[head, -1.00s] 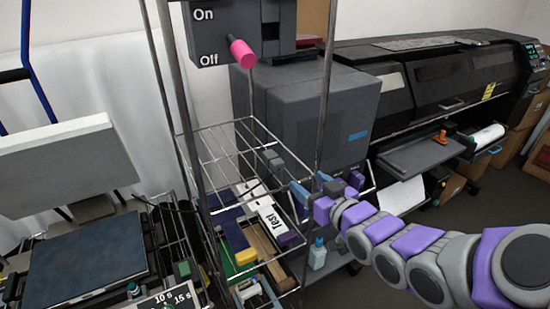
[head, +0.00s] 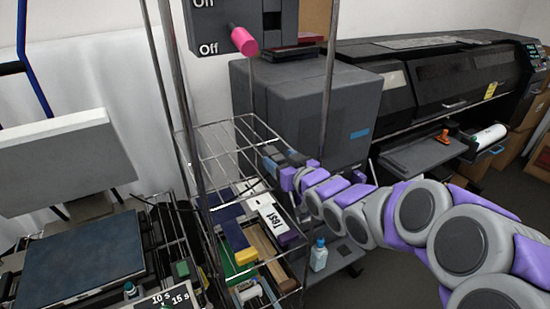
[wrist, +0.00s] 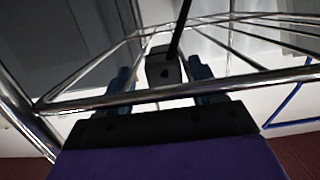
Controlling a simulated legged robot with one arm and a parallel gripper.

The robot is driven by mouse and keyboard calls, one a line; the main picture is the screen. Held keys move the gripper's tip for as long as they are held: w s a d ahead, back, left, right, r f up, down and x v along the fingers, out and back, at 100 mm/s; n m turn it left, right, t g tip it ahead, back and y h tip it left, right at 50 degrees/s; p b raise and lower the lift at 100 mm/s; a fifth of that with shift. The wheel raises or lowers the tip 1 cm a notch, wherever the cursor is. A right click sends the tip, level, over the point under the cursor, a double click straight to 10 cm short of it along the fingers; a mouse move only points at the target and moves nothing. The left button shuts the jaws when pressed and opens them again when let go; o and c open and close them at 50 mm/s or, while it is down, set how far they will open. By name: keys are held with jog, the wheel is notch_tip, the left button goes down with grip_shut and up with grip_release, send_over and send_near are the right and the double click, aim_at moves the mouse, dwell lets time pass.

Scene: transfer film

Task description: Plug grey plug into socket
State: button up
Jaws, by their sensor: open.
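The grey plug (wrist: 163,66), a dark block with a black cable rising from it, sits between the two blue fingers of my gripper (wrist: 161,75) in the wrist view. The fingers are open, with a gap on each side of the plug. A shiny bar of the wire basket crosses in front of the plug and fingers. In the head view my gripper (head: 277,156) is at the basket's right side, and the plug there is mostly hidden by it. I cannot make out the socket for certain.
The wire basket (head: 222,128) and its upright poles stand close around my gripper. A large grey box (head: 305,105) is just behind it. Below lie a white Test box (head: 268,213) and a small bottle (head: 318,255). A switch with a pink lever (head: 243,40) hangs above.

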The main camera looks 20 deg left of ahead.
jog(key=a, duration=0.2)
jog(key=shift+w+a+f, duration=0.3)
jog(key=shift+w+a, duration=0.1)
jog(key=shift+w+d, duration=0.15)
jog(key=shift+d, duration=0.4)
jog(key=c, duration=0.8)
jog(key=shift+a, duration=0.2)
jog(key=shift+c, duration=1.3)
jog(key=shift+r, duration=0.1)
